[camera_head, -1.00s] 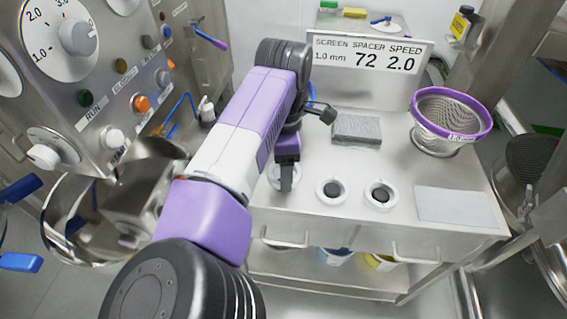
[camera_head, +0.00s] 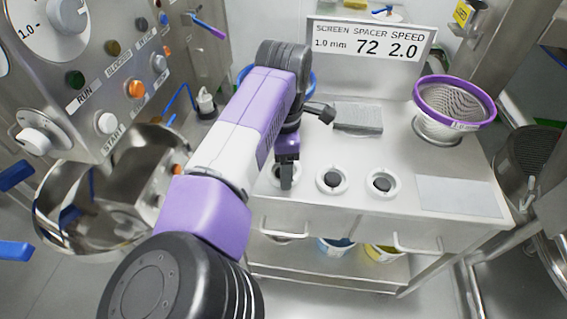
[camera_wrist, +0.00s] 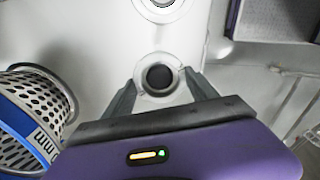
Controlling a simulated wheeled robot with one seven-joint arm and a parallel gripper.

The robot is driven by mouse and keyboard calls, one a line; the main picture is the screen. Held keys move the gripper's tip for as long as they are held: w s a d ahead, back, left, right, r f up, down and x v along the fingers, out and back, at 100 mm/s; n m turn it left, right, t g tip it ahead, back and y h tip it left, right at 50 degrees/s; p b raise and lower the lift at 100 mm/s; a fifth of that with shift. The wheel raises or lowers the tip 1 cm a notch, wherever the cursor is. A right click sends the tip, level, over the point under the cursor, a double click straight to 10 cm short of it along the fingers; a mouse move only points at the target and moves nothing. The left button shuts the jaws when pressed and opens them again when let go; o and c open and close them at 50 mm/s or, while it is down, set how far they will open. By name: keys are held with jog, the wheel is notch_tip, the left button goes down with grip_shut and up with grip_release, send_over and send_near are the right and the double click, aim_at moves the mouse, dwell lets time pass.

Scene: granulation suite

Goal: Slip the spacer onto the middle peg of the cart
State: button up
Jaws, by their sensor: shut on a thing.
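My gripper (camera_head: 287,172) is down at the left of three pale round pieces on the cart top (camera_head: 410,150). In the wrist view its two fingers (camera_wrist: 160,88) close on the sides of a pale ring, the spacer (camera_wrist: 158,96), with a dark round centre. Whether the ring sits around a peg or above it I cannot tell. The middle peg (camera_head: 332,181) is dark, with a pale ring around its foot, just right of my gripper. The right peg (camera_head: 382,184) looks the same. My fingers hide most of the left piece in the head view.
A purple-rimmed screen basket (camera_head: 455,105) stands at the cart's back right, and a blue perforated basket (camera_wrist: 30,120) stands behind my arm. A grey slotted block (camera_head: 358,118) and a sign (camera_head: 370,42) stand behind the pegs. A flat pale sheet (camera_head: 460,197) lies at the right.

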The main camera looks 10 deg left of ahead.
jog(key=o, duration=1.5)
jog(key=shift+o, duration=0.2)
jog(key=shift+r, duration=0.1)
notch_tip(320, 180, up, 8)
jog(key=shift+f, duration=0.2)
